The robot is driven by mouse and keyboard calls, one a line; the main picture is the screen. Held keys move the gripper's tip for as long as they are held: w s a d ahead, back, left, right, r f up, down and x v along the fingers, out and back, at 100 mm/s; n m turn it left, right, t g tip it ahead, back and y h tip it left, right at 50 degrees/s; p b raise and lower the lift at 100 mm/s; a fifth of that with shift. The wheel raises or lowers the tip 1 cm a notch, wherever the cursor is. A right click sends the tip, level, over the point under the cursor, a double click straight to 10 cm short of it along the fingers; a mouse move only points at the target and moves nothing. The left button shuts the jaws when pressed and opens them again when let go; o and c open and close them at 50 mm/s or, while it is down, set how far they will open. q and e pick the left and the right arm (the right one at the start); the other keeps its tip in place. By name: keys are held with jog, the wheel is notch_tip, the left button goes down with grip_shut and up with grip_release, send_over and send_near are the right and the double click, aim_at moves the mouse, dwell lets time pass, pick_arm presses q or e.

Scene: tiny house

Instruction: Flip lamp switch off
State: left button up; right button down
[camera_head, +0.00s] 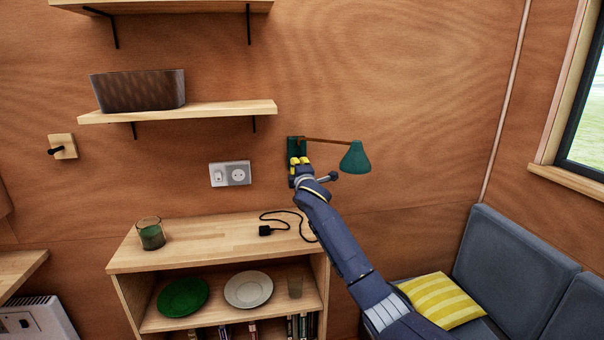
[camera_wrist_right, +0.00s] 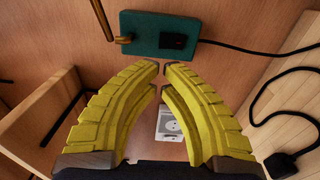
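The wall lamp has a green shade (camera_head: 355,158), a brown arm and a green base plate (camera_head: 294,145) on the wooden wall. In the right wrist view the base plate (camera_wrist_right: 148,36) carries a black switch (camera_wrist_right: 178,43), with a cable leaving beside it. My right gripper (camera_head: 300,160) is at the base plate in the head view. In the wrist view its yellow fingertips (camera_wrist_right: 162,67) nearly meet with a slim gap, holding nothing. They appear just below the switch; I cannot tell whether they touch it. My left gripper is in neither view.
A double wall outlet (camera_head: 230,173) is left of the lamp. Below are a wooden shelf unit (camera_head: 190,240) with a glass candle (camera_head: 151,234) and a black cable with plug (camera_head: 265,230). A wall shelf (camera_head: 200,111) hangs above left. A sofa (camera_head: 510,265) stands right.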

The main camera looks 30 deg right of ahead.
jog(key=shift+v, duration=2.75)
jog(key=shift+s+a+f+t, duration=0.1)
jog(key=shift+s+f+t, duration=0.2)
jog(key=shift+f, duration=0.25)
jog(key=shift+s+a+f+t, duration=0.1)
jog(key=shift+s+f+t, duration=0.25)
jog(key=shift+f, duration=0.2)
jog(key=x, duration=1.4)
jog(key=shift+d, duration=0.1)
